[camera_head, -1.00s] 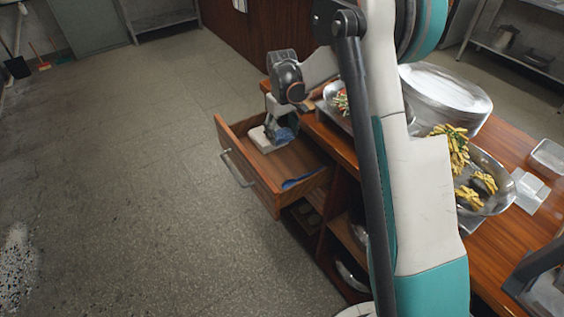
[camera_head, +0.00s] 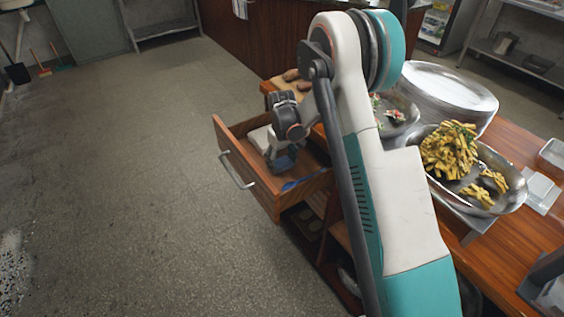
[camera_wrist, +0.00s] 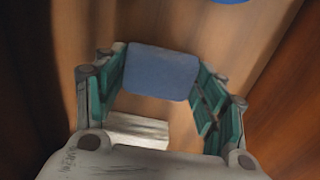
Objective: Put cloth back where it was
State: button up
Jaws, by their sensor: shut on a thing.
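The blue cloth (camera_wrist: 160,72) shows as a folded block between the teal finger pads of my gripper (camera_wrist: 160,90) in the wrist view. My gripper is shut on it. In the head view my gripper (camera_head: 283,162) reaches down into the open wooden drawer (camera_head: 236,160), and the cloth is hard to tell apart from the fingers there. The wooden drawer floor shows beyond the cloth in the wrist view. I cannot tell whether the cloth touches the floor.
A white block-like thing (camera_head: 259,138) lies in the drawer behind my gripper. A flat blue thing (camera_head: 292,185) lies near the drawer's right side. Pans of food (camera_head: 512,196) and stacked plates (camera_head: 440,82) stand on the counter.

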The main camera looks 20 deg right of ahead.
jog(key=shift+f, duration=0.1)
jog(key=o, duration=1.1)
